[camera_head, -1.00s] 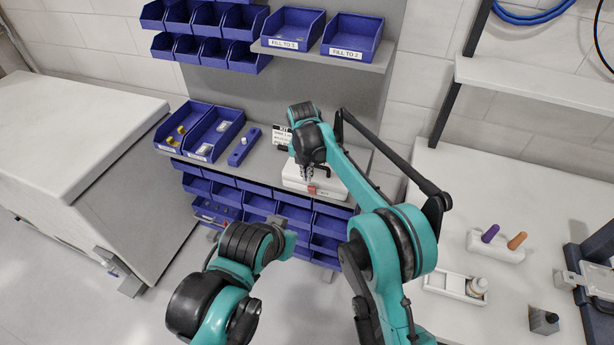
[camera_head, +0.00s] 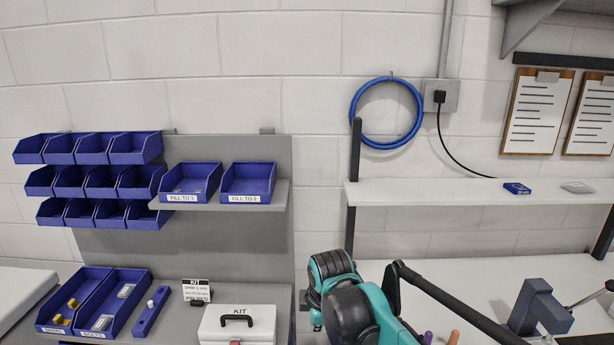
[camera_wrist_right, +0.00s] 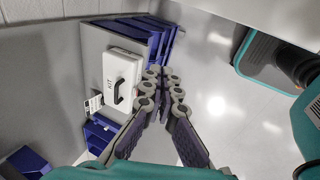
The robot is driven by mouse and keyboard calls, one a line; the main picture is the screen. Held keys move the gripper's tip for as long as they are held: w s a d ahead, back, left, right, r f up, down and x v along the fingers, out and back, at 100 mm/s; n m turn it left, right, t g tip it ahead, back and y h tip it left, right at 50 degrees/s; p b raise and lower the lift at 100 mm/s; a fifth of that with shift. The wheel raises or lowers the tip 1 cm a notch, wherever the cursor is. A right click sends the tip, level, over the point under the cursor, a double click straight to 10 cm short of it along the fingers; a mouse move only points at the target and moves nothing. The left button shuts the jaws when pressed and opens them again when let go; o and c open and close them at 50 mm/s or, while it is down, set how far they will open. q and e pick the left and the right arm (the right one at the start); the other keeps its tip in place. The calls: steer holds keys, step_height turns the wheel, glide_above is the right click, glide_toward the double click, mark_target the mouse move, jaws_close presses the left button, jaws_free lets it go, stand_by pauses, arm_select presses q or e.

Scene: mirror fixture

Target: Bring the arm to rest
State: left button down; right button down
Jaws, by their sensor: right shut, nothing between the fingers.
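My right arm, teal and black, reaches up from the bottom of the head view. Its gripper (camera_head: 312,312) shows only in part there, right of the white kit case. In the right wrist view the gripper (camera_wrist_right: 164,76) shows clearly: its fingertips are together with nothing between them. The kit case (camera_head: 238,328) has a closed lid and a black handle, and stands on the grey bench. It also shows in the right wrist view (camera_wrist_right: 122,80), left of the fingers and apart from them. My left gripper is out of view.
Blue bins (camera_head: 90,305) and a blue block (camera_head: 151,311) stand left of the case, near a kit sign (camera_head: 196,290). Two "fill to" bins (camera_head: 248,180) sit on a shelf above. A white table (camera_head: 450,275) lies to the right. Pale open floor (camera_wrist_right: 225,110) shows beside the fingers.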

steer(key=s+d+f+m+t, duration=0.1)
steer(key=s+d+f+m, duration=0.2)
steer(key=s+d+m, duration=0.5)
steer(key=s+d+f+m+t+b, duration=0.1)
steer(key=s+d+f+m, duration=0.3)
steer(key=s+d+m, duration=0.3)
steer(key=s+m, duration=0.3)
steer(key=s, duration=0.1)
steer(key=shift+d+f+t+h, duration=0.25)
steer(key=shift+d+t+h, duration=0.1)
steer(key=shift+t+h, duration=0.05)
